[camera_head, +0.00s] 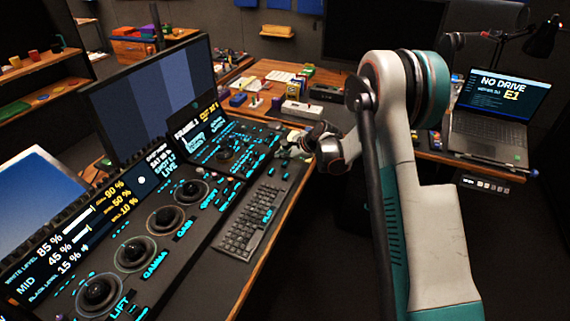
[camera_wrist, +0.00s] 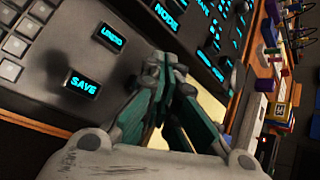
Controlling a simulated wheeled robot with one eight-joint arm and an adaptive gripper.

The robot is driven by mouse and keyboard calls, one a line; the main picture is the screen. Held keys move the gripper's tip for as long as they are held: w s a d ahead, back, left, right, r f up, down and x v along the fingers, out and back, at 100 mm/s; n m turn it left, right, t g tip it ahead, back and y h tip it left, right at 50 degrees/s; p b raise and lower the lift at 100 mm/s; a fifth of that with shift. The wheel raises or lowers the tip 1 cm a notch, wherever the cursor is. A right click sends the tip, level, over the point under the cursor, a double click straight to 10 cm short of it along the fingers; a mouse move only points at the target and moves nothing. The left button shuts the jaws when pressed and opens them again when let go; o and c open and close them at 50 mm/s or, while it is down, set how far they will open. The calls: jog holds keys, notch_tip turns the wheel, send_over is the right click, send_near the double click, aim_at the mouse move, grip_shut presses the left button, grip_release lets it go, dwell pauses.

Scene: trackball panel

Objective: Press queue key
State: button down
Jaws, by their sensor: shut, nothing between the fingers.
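My gripper (camera_head: 292,149) is shut and empty, at the right end of the black control panel (camera_head: 212,222). In the wrist view the closed fingertips (camera_wrist: 157,70) are over the panel, close to its lit keys. A key marked UNDO (camera_wrist: 109,37) and a key marked SAVE (camera_wrist: 83,84) lie left of the fingers. A key group marked NODE (camera_wrist: 165,14) is above them. I cannot read a queue label on any key; it may be hidden behind the fingers or too small. I cannot tell whether the fingertips touch the panel.
Several trackballs, such as the one above LIFT (camera_head: 99,292), line the panel. A keyboard (camera_head: 252,220) lies along its right side. A large monitor (camera_head: 152,92) stands behind. A laptop (camera_head: 492,108) sits on the desk at right. Colored blocks (camera_wrist: 273,108) lie right of the gripper.

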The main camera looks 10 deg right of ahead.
aim_at(284, 165)
jog(key=shift+r, duration=0.1)
jog(key=shift+r+p, duration=1.2)
jog(key=shift+r, duration=1.2)
jog(key=shift+r, duration=0.15)
jog(key=s+a+r+n+h, duration=0.25)
jog(key=s+r+n, duration=0.65)
jog(key=s+r, duration=1.1)
jog(key=s+d+n+h, duration=0.3)
jog(key=s+n, duration=0.7)
jog(key=s, duration=1.6)
jog(key=shift+s+n, duration=0.25)
jog(key=shift+n, duration=0.15)
